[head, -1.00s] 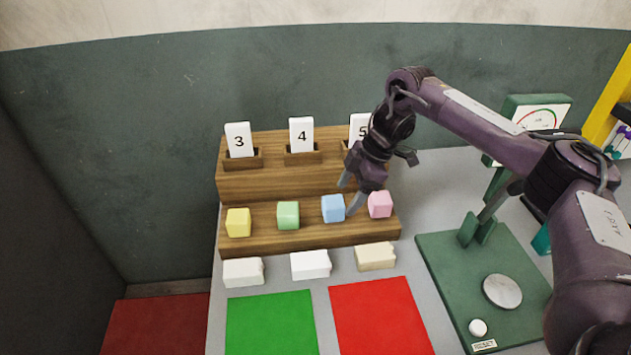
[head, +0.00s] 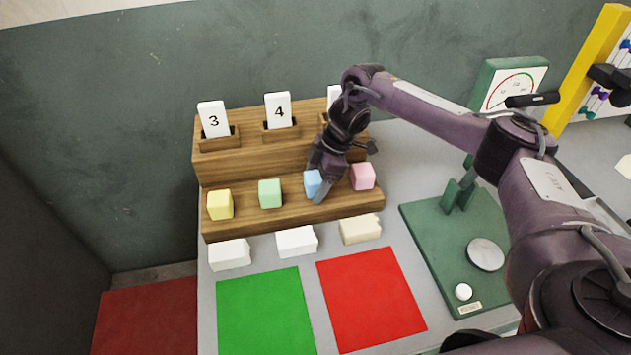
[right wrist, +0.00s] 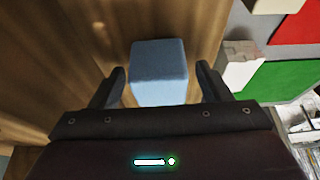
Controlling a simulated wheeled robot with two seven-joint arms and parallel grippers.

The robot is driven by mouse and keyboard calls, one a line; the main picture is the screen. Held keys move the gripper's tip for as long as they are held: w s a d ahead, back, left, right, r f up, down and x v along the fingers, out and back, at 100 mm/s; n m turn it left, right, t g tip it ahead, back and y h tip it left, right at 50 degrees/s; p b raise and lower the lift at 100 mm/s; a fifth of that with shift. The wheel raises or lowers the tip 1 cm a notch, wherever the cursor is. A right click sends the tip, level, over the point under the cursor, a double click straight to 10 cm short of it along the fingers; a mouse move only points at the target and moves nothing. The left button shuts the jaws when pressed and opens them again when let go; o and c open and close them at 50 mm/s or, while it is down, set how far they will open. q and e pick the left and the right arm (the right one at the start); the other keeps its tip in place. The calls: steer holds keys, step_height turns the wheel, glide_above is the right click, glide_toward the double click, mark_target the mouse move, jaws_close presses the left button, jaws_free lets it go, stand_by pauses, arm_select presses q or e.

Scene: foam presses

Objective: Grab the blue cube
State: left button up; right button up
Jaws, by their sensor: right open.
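The blue cube (head: 312,182) sits on the lower step of the wooden rack (head: 240,228), between a green cube (head: 270,193) and a pink cube (head: 362,176). My right gripper (head: 322,190) is at the blue cube, and a finger partly covers it in the head view. In the right wrist view the blue cube (right wrist: 159,70) lies ahead, between the two open fingers of the right gripper (right wrist: 162,82). Gaps show on both sides of the cube. My left gripper is not in view.
A yellow cube (head: 220,205) stands at the left of the same step. Several pale blocks, including a white block (head: 297,241), lie in front. Green (head: 265,312) and red (head: 370,298) mats lie nearer. A green press base (head: 445,250) stands at right.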

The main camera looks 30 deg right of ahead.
steer(key=c, duration=1.1)
steer(key=shift+o, duration=0.2)
steer(key=shift+r, duration=0.1)
